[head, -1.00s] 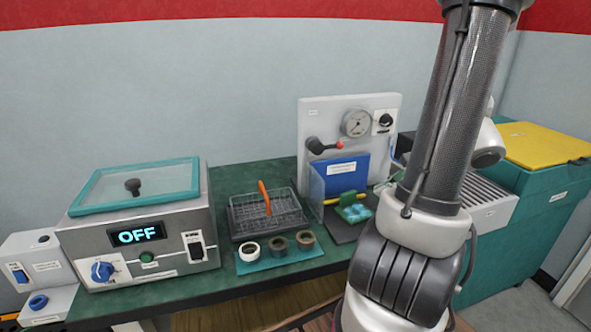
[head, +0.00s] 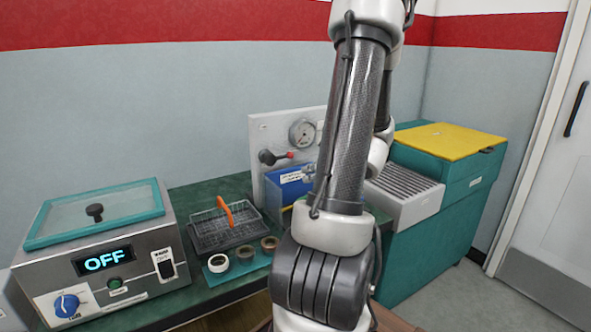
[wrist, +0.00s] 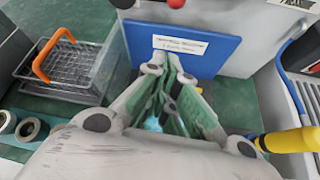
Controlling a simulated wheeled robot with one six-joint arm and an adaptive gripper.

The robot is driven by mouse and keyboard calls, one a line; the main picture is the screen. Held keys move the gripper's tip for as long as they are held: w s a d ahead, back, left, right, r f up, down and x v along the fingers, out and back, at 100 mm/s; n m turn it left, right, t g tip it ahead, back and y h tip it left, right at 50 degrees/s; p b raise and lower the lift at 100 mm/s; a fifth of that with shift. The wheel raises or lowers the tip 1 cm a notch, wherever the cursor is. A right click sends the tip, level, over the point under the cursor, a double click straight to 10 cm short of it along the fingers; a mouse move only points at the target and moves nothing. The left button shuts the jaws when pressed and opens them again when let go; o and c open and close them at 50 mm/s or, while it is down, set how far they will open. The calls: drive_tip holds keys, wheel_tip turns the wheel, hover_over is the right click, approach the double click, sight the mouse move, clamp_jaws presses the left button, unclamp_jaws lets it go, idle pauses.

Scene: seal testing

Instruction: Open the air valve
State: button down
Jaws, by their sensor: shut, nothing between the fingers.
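A pale upright panel (head: 258,135) stands on the green bench, with a round gauge (head: 302,132) on it. Below the gauge is a dark lever (head: 268,157) with a red tip (head: 290,154); the red tip also shows at the wrist view's top edge (wrist: 176,3). A white plate (head: 319,127) right of the gauge is mostly hidden by my arm. No readable label shows which control is the air valve. My gripper (wrist: 170,85) is shut and empty, in front of the blue panel (wrist: 183,50) below the lever, apart from the lever. My arm hides it in the head view.
A wire basket (head: 224,232) with an orange handle and several rings (head: 243,252) lie left of the panel. A tester reading OFF (head: 104,262) stands further left. In the wrist view, a yellow-handled item (wrist: 290,140) and a blue hose (wrist: 283,75) are close on the right.

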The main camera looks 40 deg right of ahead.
sight(278, 157)
drive_tip(key=w, duration=0.3)
drive_tip(key=w+d+f, duration=0.1)
drive_tip(key=w, duration=0.2)
drive_tip(key=w+f, duration=0.1)
drive_tip(key=w, duration=0.2)
drive_tip(key=shift+d, duration=0.35)
drive_tip(key=shift+d+r, duration=0.15)
drive_tip(key=shift+r, duration=0.35)
drive_tip(key=shift+d, duration=0.1)
